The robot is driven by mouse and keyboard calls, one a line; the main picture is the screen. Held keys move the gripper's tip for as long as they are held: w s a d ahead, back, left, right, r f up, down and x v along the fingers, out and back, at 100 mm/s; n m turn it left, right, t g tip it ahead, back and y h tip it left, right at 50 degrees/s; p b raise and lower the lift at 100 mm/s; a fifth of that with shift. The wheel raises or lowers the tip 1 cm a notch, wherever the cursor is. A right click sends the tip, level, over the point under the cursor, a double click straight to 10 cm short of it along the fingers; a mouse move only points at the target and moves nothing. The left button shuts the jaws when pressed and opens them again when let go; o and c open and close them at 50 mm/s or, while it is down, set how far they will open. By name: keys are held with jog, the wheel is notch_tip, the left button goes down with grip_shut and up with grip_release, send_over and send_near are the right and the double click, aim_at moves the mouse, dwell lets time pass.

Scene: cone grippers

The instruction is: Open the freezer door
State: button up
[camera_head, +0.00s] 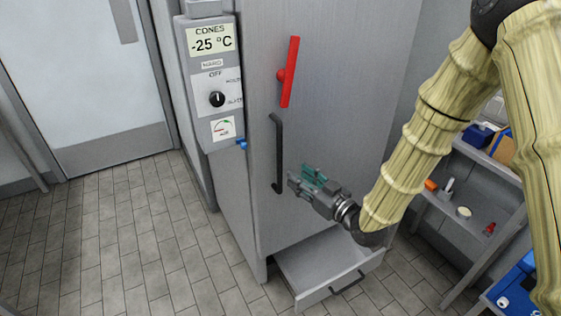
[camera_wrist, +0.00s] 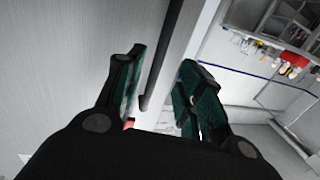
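The freezer is a tall grey cabinet, and its door (camera_head: 335,120) looks shut. A long black vertical handle (camera_head: 278,150) is on the left part of the door. A red lever (camera_head: 290,72) sits above it, tilted slightly off vertical. My gripper (camera_head: 303,181) is open, just right of the handle's lower end. In the wrist view, the dark handle (camera_wrist: 168,50) shows in the gap between the green-padded fingers of my gripper (camera_wrist: 162,82). I cannot tell whether either finger touches it.
An open drawer (camera_head: 320,268) sticks out below the freezer door. A control panel (camera_head: 210,80) reading -25 °C is on the left. A shelf rack (camera_head: 478,205) with small items stands at right. Tiled floor (camera_head: 120,235) is clear at left.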

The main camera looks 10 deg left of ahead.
jog(key=p+x, duration=0.1)
jog(key=x, duration=0.8)
jog(key=shift+a+p, duration=0.25)
jog(key=shift+p, duration=0.1)
jog(key=shift+w, duration=0.15)
grip_shut()
